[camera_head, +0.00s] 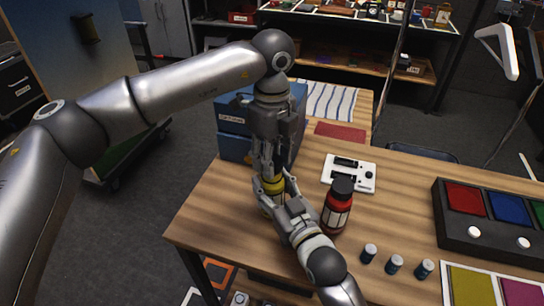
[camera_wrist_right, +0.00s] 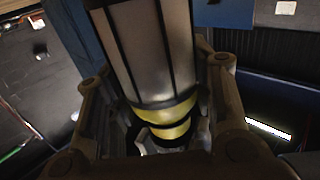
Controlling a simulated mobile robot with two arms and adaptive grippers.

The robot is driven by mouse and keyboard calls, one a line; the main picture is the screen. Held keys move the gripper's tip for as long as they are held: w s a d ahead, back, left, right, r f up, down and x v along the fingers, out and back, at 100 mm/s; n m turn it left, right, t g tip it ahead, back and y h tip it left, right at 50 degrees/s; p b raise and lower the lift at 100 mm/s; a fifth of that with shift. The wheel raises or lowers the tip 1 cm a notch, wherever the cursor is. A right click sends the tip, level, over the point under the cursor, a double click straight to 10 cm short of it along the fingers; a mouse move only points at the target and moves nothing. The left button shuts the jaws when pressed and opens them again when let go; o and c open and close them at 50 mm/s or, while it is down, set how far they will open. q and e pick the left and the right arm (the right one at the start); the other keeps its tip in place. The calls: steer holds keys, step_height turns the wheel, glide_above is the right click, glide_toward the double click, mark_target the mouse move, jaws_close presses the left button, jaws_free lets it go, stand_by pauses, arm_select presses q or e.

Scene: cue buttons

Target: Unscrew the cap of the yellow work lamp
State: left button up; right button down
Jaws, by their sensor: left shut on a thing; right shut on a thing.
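The yellow work lamp (camera_head: 273,186) is upright above the left part of the wooden table, mostly hidden by my two grippers in the head view. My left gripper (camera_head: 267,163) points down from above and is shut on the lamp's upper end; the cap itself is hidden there. My right gripper (camera_head: 276,198) reaches in from the front and is shut on the lamp lower down. In the right wrist view, the lamp's pale, black-barred cylinder and yellow bands (camera_wrist_right: 172,110) sit between the fingers of my right gripper (camera_wrist_right: 160,125).
A dark bottle with a red label (camera_head: 338,207) stands close right of my right gripper. A blue box (camera_head: 234,128) is behind the lamp. A white device (camera_head: 350,172), several small batteries (camera_head: 395,264) and a dark button panel (camera_head: 490,240) lie to the right on the table (camera_head: 205,215).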

arm_select(q)
steer(key=shift+r, duration=2)
arm_select(e)
steer(key=shift+f, duration=0.1)
steer(key=c, duration=0.6)
jaws_free()
steer(key=v, duration=1.2)
steer(key=shift+d, duration=0.1)
